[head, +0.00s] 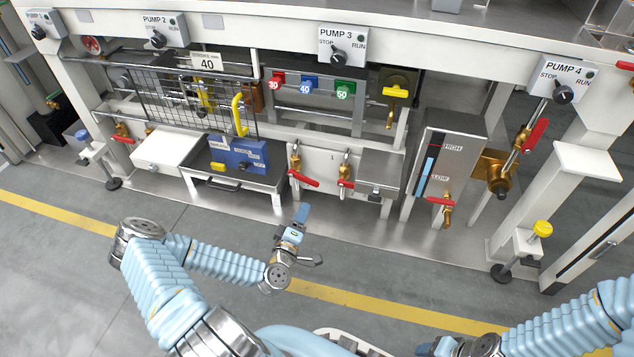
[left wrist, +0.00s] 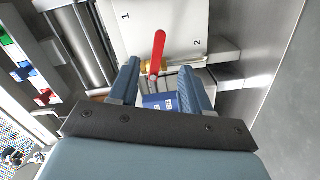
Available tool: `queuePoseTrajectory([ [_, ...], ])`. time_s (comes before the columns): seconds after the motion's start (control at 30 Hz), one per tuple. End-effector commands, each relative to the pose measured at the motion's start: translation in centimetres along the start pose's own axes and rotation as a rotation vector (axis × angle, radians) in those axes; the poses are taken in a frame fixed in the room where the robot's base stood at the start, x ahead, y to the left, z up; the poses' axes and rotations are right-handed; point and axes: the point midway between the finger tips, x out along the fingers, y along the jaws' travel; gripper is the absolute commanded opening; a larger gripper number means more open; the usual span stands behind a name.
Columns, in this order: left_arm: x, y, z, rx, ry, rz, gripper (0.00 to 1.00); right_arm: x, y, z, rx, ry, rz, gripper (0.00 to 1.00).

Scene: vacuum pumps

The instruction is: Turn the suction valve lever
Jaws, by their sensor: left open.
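Two red levers on brass valves, the left one (head: 304,181) and the right one (head: 346,184), sit low on a white panel (head: 322,160) in the head view. I cannot tell from a label which lever is the suction one. My left gripper (head: 301,214) is below and in front of the left lever, apart from it. In the left wrist view the open, empty fingers (left wrist: 158,84) point toward a red lever (left wrist: 157,54) standing out from the panel, with its brass valve partly hidden. My right gripper (head: 437,346) shows only partly at the bottom edge.
A dark tray (head: 235,180) with a blue box (head: 240,154) stands left of the panel. A level gauge board (head: 440,160) stands to the right. Another red lever (head: 535,134) is under PUMP 4. The floor in front is clear.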

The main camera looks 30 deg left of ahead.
Motion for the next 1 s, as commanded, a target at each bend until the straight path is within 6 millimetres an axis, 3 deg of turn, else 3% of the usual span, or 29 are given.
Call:
queuePoseTrajectory([
  [0.17,1.2,-0.2,-1.3,-0.008,0.048,0.015,0.48,0.4,0.2,0.0,0.001,0.001,0.0,0.55],
  [0.7,12.1,-0.2,-1.5,-0.006,0.042,0.011,0.48,2.1,0.8,-0.1,0.002,0.006,0.001,0.55],
  [1.0,13.8,-0.1,-1.7,-0.007,0.041,0.009,0.48,2.3,0.9,-0.1,0.002,0.006,0.001,0.55],
])
